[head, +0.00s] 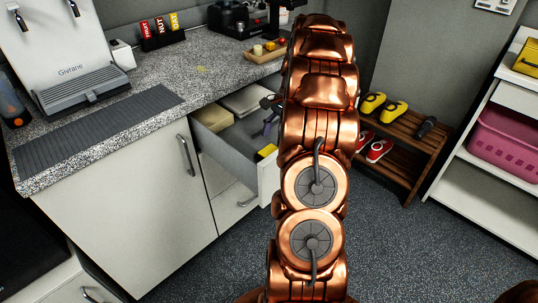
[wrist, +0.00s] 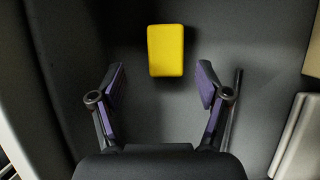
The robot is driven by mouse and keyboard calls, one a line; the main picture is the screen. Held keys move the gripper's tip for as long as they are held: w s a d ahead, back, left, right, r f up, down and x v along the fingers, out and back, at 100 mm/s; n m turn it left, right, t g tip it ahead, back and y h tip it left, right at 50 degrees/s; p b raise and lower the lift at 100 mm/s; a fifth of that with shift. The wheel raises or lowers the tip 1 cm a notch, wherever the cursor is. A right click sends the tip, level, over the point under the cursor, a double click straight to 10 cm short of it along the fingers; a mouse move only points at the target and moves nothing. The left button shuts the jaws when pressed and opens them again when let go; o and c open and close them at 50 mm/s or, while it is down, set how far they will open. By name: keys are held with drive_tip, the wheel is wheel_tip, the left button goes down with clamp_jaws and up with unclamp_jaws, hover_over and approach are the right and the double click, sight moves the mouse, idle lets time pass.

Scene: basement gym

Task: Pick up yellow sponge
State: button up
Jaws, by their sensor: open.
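The yellow sponge (wrist: 166,50) is a small block lying on the dark floor of an open drawer in the wrist view. My gripper (wrist: 157,88) is open, its two purple-padded fingers apart, with nothing between them. In the wrist view the sponge appears just beyond the fingertips, roughly centred between them. In the head view a yellow block, the sponge (head: 266,151), shows at the front end of the open drawer (head: 241,164). My gripper (head: 270,118) shows partly there, reaching into the drawer, and my copper arm hides much of it.
The drawer also holds a tan block (head: 211,119) and a pale flat item (head: 246,98). The speckled counter (head: 203,72) overhangs the drawer. A wooden shoe rack (head: 405,149) stands to the right.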

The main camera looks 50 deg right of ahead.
sight(269, 150)
drive_tip(key=shift+w+x, duration=0.2)
drive_tip(key=shift+x, duration=1.2)
drive_tip(key=shift+w+x, duration=0.2)
drive_tip(key=shift+x, duration=1.15)
drive_tip(key=shift+a+r, duration=0.1)
drive_tip(key=c, duration=0.9)
drive_tip(key=shift+c, duration=0.2)
wheel_tip(269, 150, up, 10)
